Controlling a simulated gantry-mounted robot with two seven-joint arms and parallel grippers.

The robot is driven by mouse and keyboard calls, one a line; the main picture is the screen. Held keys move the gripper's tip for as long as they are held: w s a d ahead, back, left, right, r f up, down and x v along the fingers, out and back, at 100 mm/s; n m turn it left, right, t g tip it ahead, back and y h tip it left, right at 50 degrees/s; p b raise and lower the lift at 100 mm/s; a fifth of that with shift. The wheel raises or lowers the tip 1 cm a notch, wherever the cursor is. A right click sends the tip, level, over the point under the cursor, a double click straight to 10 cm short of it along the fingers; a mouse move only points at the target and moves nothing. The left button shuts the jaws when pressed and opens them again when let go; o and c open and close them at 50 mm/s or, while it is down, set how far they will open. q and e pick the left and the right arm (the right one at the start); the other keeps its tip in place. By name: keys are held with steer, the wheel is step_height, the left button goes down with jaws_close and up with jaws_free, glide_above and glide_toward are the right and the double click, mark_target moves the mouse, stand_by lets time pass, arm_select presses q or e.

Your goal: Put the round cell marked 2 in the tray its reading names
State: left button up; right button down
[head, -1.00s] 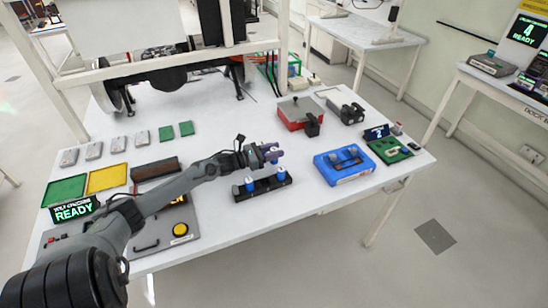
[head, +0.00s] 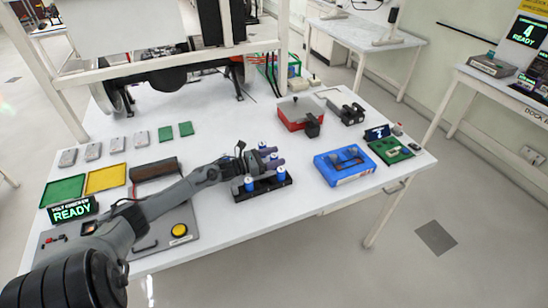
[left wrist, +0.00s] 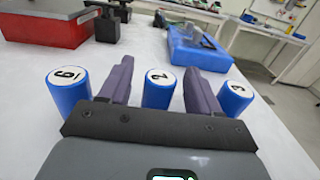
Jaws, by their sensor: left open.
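The round blue cell marked 2 (left wrist: 158,92) stands between the two fingers of my left gripper (left wrist: 156,68) in the left wrist view. The fingers are apart, one on each side of it, with gaps showing. A cell marked 3 (left wrist: 232,97) is to the right; another cell (left wrist: 68,90), its mark like a 6 or 9, is to the left. In the head view my left gripper (head: 268,158) is over the black rack (head: 268,192) and partly hides the cells. A green tray (head: 64,191), a yellow tray (head: 107,178) and a dark brownish tray (head: 154,169) lie at the left.
The volt checker's display (head: 72,209) reads READY, beside a grey panel with a yellow button (head: 180,230). A blue bin (head: 343,168) stands right of the rack, a red box (head: 300,115) behind it. Grey and green blocks (head: 165,134) lie at the back left.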

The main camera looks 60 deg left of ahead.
arm_select(q)
steer(key=shift+r+p, duration=0.25)
steer(key=shift+p, duration=0.05)
steer(key=shift+s+p, duration=0.3)
steer(key=shift+s, duration=0.05)
steer(key=s, duration=0.1)
steer(key=s+p, duration=0.1)
steer(key=shift+s+a, duration=0.35)
steer(key=shift+s+f+p, duration=0.1)
steer(key=shift+s+p, duration=0.15)
steer(key=shift+p, duration=0.05)
